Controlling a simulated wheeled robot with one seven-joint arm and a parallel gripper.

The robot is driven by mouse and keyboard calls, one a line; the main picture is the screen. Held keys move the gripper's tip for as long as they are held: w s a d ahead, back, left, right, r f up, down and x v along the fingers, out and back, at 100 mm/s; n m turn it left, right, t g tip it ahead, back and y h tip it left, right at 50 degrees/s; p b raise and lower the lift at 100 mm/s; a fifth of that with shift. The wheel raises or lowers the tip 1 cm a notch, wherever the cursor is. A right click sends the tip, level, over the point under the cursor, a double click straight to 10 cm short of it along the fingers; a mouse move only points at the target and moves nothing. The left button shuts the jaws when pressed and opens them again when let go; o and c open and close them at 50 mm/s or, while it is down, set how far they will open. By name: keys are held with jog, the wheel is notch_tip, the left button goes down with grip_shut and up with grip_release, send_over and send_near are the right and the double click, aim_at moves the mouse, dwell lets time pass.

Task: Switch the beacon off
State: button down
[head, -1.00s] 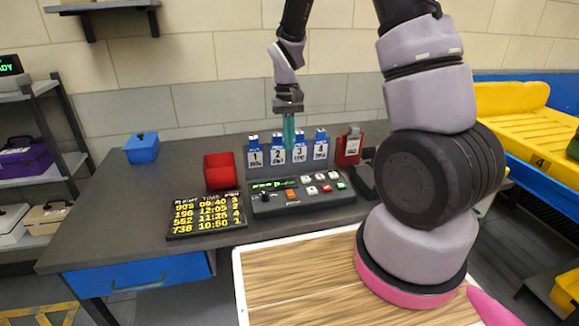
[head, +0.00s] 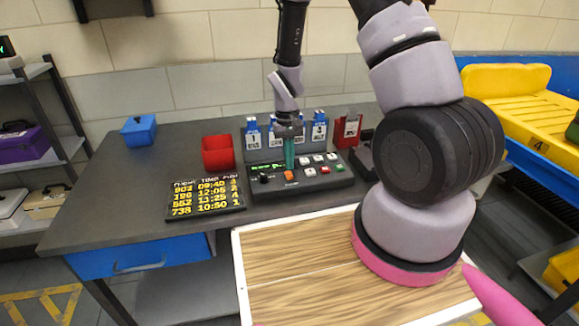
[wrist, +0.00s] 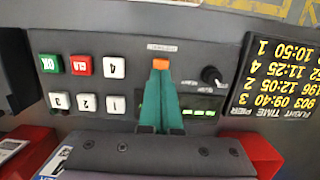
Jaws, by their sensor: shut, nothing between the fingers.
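My gripper (head: 289,163) is shut and empty, with its teal fingers pointing down over the dark control panel (head: 329,184). The panel carries an orange button (head: 289,175), a black knob (head: 265,178), a green-lit display and white, red and green keys. In the wrist view, the fingertips (wrist: 161,75) appear right beside the orange button (wrist: 160,63); I cannot tell whether they touch it. A small label (wrist: 162,47), too small to read, is beside that button. The black knob (wrist: 211,75) is to the right there. I cannot make out a beacon lamp.
A flight board (head: 205,197) lies left of the panel, and a red bin (head: 218,152) stands behind it. Numbered blue-topped tags (head: 253,135) and a red holder (head: 347,130) stand behind the panel. A blue box (head: 139,129) is at the left. The desk's left part is clear.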

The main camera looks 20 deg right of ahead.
aim_at(291, 176)
jog(key=shift+s+f, duration=0.15)
jog(key=shift+f, duration=0.75)
jog(key=shift+s+f, duration=0.5)
jog(key=shift+s, duration=0.25)
jog(key=shift+w, duration=0.1)
jog(key=shift+w+r, duration=0.15)
jog(key=shift+w, duration=0.7)
